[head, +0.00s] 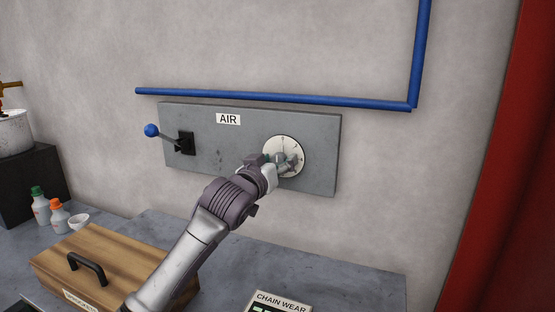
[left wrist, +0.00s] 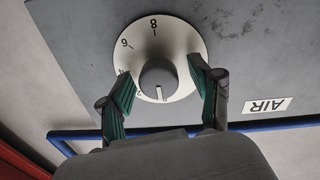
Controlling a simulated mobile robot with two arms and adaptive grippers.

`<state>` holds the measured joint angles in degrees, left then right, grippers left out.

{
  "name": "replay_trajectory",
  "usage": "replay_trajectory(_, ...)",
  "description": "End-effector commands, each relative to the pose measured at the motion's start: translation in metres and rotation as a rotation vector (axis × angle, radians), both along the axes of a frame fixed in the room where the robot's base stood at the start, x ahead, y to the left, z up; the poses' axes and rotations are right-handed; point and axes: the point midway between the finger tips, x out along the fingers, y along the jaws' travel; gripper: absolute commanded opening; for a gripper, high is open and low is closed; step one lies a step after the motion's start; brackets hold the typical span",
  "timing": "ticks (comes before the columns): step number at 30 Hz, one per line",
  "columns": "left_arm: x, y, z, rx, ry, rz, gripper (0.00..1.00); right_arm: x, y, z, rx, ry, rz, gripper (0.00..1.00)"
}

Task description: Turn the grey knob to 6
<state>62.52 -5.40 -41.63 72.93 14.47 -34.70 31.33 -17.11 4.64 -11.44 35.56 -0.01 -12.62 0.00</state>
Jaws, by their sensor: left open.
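The grey knob (left wrist: 157,75) sits in the middle of a round white dial (left wrist: 180,38) on the AIR panel. In the left wrist view the picture is turned over: 8 is at the top and 6 at the left. In the head view the gripper (head: 275,160) covers part of the dial (head: 293,145). My right gripper is not in view.
The grey panel (head: 225,155) also carries a blue-balled lever (head: 152,130) at its left. A blue pipe (head: 270,98) runs above it. Below are a wooden box (head: 125,255) with a black handle, small bottles (head: 58,215) and a CHAIN WEAR sign (head: 280,302).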

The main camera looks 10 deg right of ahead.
Motion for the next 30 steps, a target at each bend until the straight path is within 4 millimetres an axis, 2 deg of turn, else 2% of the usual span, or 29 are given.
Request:
replay_trajectory(7,0.0006,-0.0006,-0.0001,0.0,0.0,0.0,0.64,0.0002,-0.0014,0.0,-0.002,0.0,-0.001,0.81)
replay_trajectory(8,0.0004,-0.0006,-0.0001,0.0,0.0,0.0,0.61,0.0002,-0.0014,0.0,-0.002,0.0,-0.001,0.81)
replay_trajectory(18,0.0005,-0.0004,-0.0001,0.0,0.0,0.0,0.04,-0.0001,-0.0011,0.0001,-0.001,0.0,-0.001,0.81)
replay_trajectory(30,0.0005,-0.0004,0.0018,0.066,-0.044,-0.001,0.04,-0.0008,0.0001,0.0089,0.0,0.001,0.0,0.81)
